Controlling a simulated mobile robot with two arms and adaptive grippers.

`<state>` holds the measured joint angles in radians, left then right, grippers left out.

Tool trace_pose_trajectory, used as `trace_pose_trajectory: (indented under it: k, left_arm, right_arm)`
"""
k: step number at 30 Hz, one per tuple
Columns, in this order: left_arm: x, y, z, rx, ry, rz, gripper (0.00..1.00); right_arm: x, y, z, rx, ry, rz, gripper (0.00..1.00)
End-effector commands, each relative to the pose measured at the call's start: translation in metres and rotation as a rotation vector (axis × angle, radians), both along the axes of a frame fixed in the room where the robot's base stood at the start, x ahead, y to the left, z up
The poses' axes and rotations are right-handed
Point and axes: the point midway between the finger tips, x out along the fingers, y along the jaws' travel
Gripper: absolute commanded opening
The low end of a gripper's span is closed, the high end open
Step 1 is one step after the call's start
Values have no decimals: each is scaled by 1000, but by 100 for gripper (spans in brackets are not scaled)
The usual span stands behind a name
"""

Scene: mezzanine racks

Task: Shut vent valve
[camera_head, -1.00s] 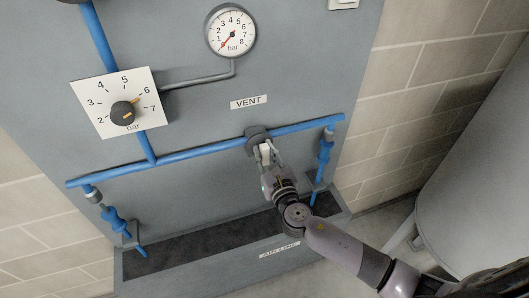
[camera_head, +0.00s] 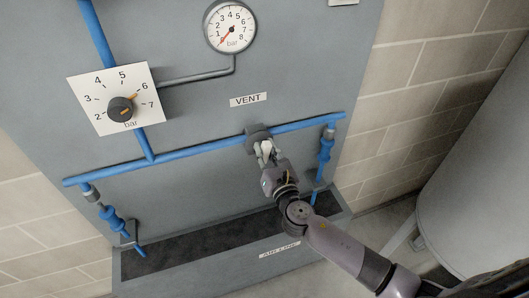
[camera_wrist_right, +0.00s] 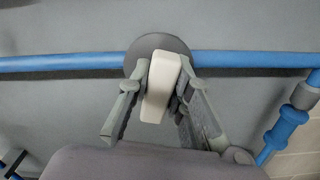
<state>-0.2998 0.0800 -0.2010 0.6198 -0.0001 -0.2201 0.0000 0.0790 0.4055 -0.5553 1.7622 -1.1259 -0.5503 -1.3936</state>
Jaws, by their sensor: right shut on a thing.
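The vent valve is a dark grey round body (camera_head: 256,131) on the blue horizontal pipe (camera_head: 205,147), under the VENT label (camera_head: 248,100). Its white handle (camera_wrist_right: 161,88) stands out from the body, slightly tilted in the right wrist view. My right gripper (camera_head: 265,149) is shut on the handle, with a finger on each side of it. In the head view the fingers hide much of the handle. My left gripper is in neither view.
A pressure gauge (camera_head: 231,27) with a red needle near the low end sits above. A black regulator knob (camera_head: 121,109) on a white dial plate is at left. Blue fittings (camera_head: 113,219) hang at both pipe ends. A large grey tank (camera_head: 480,185) stands at right.

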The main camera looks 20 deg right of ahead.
Motion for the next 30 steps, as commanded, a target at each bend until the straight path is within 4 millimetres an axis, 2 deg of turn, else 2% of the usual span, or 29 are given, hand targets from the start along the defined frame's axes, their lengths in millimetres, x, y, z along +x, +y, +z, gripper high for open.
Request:
trace_pose_trajectory:
  k: [12, 30]
  left_arm:
    - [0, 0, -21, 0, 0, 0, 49]
    - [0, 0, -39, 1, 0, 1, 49]
  right_arm:
    - [0, -2, -3, 399, 14, 0, 0]
    - [0, -5, -6, 962, 33, -2, 0]
